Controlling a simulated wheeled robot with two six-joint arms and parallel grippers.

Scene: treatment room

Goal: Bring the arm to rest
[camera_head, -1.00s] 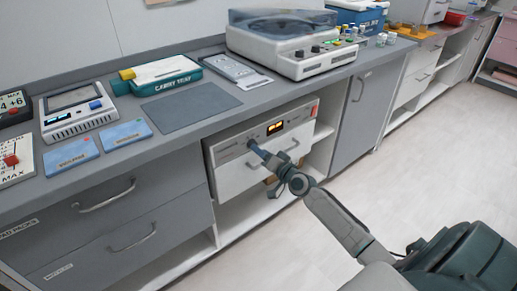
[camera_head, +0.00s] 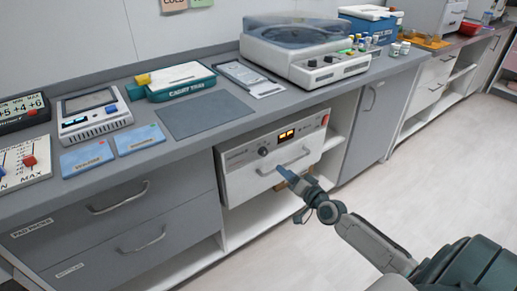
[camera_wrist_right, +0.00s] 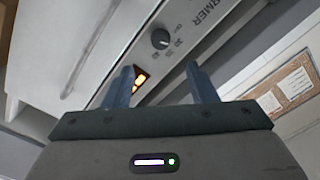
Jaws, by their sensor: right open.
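My right arm (camera_head: 372,238) reaches in from the lower right in the head view. My right gripper (camera_head: 284,172) is open and empty, in front of the white warmer (camera_head: 240,186) in the shelf bay under the counter. The gripper's tips overlap the warmer's handle area in the picture; touching or apart is hard to tell. The right wrist view shows both blue fingers of the gripper (camera_wrist_right: 160,70) spread with nothing between them. Beyond them are the warmer's dark knob (camera_wrist_right: 160,39) and lit orange display (camera_wrist_right: 140,80). My left gripper is not in view.
The counter (camera_head: 150,160) above holds a grey mat (camera_head: 206,115), a green-and-white carry tray (camera_head: 180,82), blue cards (camera_head: 87,157) and a lidded machine (camera_head: 300,50). Grey drawers (camera_head: 110,215) stand left of the warmer. Open floor (camera_head: 420,170) lies to the right.

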